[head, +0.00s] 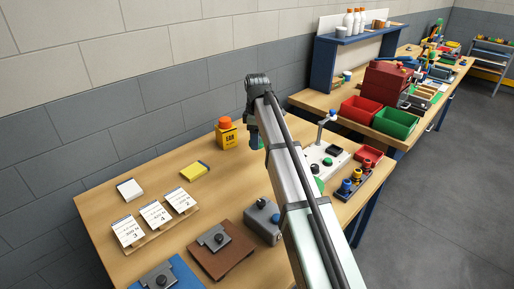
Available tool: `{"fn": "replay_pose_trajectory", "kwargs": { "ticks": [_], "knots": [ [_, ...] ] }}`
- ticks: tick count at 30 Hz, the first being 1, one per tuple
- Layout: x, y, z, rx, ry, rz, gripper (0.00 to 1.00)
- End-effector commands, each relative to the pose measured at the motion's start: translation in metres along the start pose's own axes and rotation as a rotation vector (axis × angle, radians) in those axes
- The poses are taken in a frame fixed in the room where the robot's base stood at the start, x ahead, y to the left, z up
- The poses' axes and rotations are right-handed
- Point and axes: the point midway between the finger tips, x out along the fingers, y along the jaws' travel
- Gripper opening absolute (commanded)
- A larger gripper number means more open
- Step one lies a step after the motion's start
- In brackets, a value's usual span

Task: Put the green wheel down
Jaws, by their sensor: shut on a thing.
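My gripper (256,143) hangs from the end of my arm over the back part of the wooden table, just right of the yellow container. It is small in the picture and partly hidden by my arm. It is shut on the green wheel (262,145), of which only a small green sliver shows at the gripper's right side. How far the wheel is above the table cannot be told.
A yellow container with an orange top (227,133) stands close left of my gripper. A white board (337,168) with a post and a green piece lies to the right. Cards (155,215), a yellow pad (194,171) and grey fixtures (263,220) occupy the left and front.

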Motion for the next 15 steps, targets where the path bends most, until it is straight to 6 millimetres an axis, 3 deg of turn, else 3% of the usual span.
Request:
{"fn": "replay_pose_trajectory", "kwargs": {
  "ticks": [4,8,11,15],
  "knots": [
    [-0.011,0.004,0.007,0.01,0.0,0.0,0.28],
    [-0.013,0.013,0.03,0.042,-0.001,-0.003,0.28],
    [-0.009,0.03,0.057,0.083,-0.004,-0.009,0.28],
    [-0.008,0.076,0.098,0.15,-0.007,-0.02,0.28]
  ]
}}
